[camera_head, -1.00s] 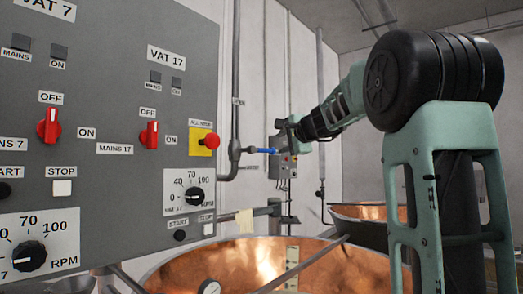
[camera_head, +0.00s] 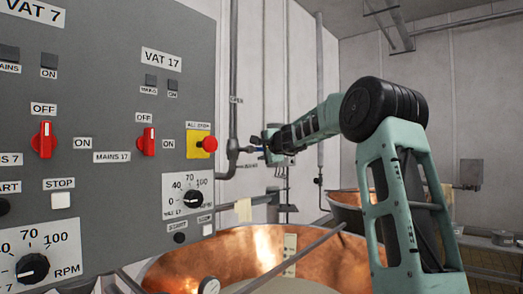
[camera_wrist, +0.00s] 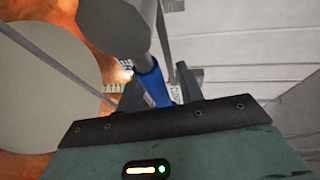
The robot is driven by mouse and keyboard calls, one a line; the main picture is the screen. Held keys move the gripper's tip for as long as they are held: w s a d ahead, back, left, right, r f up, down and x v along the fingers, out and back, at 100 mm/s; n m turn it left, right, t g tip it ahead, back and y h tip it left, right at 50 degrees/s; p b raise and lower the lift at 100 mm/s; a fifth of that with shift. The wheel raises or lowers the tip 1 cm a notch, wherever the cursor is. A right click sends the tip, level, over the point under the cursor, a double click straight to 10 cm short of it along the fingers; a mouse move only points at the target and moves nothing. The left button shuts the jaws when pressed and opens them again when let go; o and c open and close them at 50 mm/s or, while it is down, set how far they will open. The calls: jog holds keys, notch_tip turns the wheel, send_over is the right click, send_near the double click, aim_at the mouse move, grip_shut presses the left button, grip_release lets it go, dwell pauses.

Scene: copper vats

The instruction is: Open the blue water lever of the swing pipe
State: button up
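The blue lever (camera_wrist: 153,84) sits on a grey pipe and lies between the two fingers of my gripper (camera_wrist: 160,90) in the wrist view. The fingers are apart, one on each side of the lever, with a visible gap on the right. I cannot tell whether the left finger touches it. In the head view my gripper (camera_head: 264,144) is at the grey wall pipe (camera_head: 233,100), just right of the control panel. Only a small bit of blue shows there; the gripper hides the rest of the lever.
A grey control panel (camera_head: 110,120) with red switches and a red stop button (camera_head: 209,144) fills the left. A copper vat (camera_head: 225,255) lies below my arm, with a second vat (camera_head: 345,197) behind. A grey pole (camera_head: 318,100) stands right of the gripper.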

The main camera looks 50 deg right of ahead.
jog(key=shift+c, duration=0.4)
grip_shut()
